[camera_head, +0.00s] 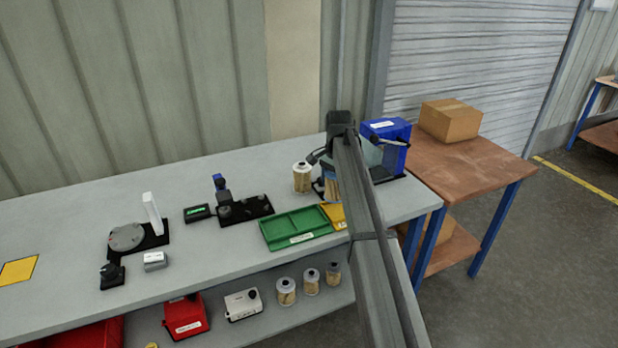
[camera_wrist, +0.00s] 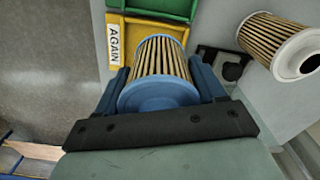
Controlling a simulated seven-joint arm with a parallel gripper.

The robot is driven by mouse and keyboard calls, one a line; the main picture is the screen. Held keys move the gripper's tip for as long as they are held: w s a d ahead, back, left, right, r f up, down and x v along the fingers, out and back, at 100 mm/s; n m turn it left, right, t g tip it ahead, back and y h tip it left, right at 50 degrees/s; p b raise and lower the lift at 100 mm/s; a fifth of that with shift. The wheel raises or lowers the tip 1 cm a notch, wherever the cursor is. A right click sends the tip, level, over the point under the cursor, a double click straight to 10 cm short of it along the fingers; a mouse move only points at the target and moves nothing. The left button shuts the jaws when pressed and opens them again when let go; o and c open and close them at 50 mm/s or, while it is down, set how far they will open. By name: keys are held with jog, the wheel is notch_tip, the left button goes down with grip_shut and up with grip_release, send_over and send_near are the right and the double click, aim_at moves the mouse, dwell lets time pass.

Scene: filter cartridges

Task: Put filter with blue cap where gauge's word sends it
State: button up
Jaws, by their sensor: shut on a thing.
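The filter with the blue cap (camera_wrist: 160,92) is upright between the two blue fingers of my gripper (camera_wrist: 160,76), which is shut on it. In the head view the filter (camera_head: 331,188) shows partly behind my arm. A yellow tray (camera_head: 336,222) stands just in front of it; in the wrist view the tray (camera_wrist: 148,28) bears the label AGAIN. The green tray (camera_head: 268,236) joins it on the left; its label is too small to read. A black device with a small green-lit display (camera_head: 197,213) stands left; its word is not readable.
A pale-capped filter (camera_head: 302,180) stands beside the held one, also in the wrist view (camera_wrist: 290,50). A blue bin (camera_head: 393,145) stands at the bench's right end. A black-based stand (camera_head: 246,209) and a round-plate fixture (camera_head: 127,238) are left. Several filters sit on the lower shelf.

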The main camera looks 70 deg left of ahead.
jog(key=shift+w+d+f+m, duration=0.3)
jog(key=shift+w+d+m, duration=0.25)
jog(key=shift+w, duration=0.25)
jog(key=shift+f, duration=1.7)
jog(key=shift+f, duration=0.55)
dwell(0.4)
jog(key=o, duration=1.3)
jog(key=shift+c, duration=0.2)
jog(key=shift+o, duration=0.2)
jog(key=shift+r, duration=0.1)
jog(key=shift+r, duration=0.9)
jog(key=shift+r, duration=0.1)
